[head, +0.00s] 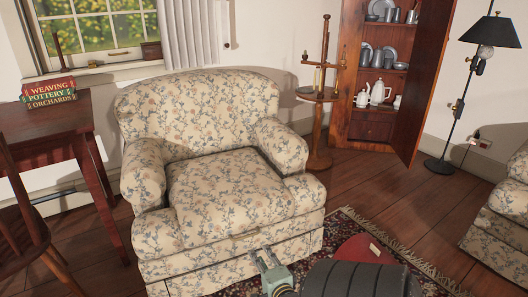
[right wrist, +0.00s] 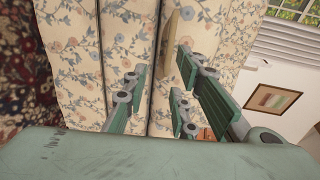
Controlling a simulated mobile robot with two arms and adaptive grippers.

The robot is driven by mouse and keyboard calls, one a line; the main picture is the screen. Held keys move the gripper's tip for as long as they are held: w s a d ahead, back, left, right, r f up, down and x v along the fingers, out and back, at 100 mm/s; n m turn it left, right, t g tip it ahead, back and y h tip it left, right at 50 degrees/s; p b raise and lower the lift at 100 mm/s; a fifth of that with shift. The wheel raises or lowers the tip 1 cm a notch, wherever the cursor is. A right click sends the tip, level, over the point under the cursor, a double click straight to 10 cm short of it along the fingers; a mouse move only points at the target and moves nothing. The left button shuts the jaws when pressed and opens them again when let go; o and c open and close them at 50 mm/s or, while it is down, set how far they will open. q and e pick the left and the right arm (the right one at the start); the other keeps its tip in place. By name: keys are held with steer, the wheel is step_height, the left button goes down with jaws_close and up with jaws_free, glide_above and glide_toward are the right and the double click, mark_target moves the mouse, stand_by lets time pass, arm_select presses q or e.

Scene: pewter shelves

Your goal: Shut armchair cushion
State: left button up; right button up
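The floral armchair (head: 170,215) stands in the middle of the head view, its front towards me. Its cushion (head: 228,182) lies between the armrests and looks flat. A narrow tan strip, perhaps a pull (head: 246,234), sits at the front under the cushion; it also shows in the right wrist view (right wrist: 168,50). My right gripper (head: 266,257) is low at the chair's front, just below and right of the strip. In the right wrist view its green fingers (right wrist: 158,102) are spread with nothing between them, facing the floral fabric. My left gripper is out of view.
A wooden desk (head: 45,120) with books (head: 48,93) and a chair stand at left. A small stand (head: 318,95) and an open cabinet (head: 375,128) are behind. A red object (head: 365,250) lies on the rug at right. Another floral seat (head: 505,220) is far right.

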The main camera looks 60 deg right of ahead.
steer(key=shift+v, duration=1.35)
steer(key=shift+w+r, duration=0.1)
steer(key=shift+r, duration=0.1)
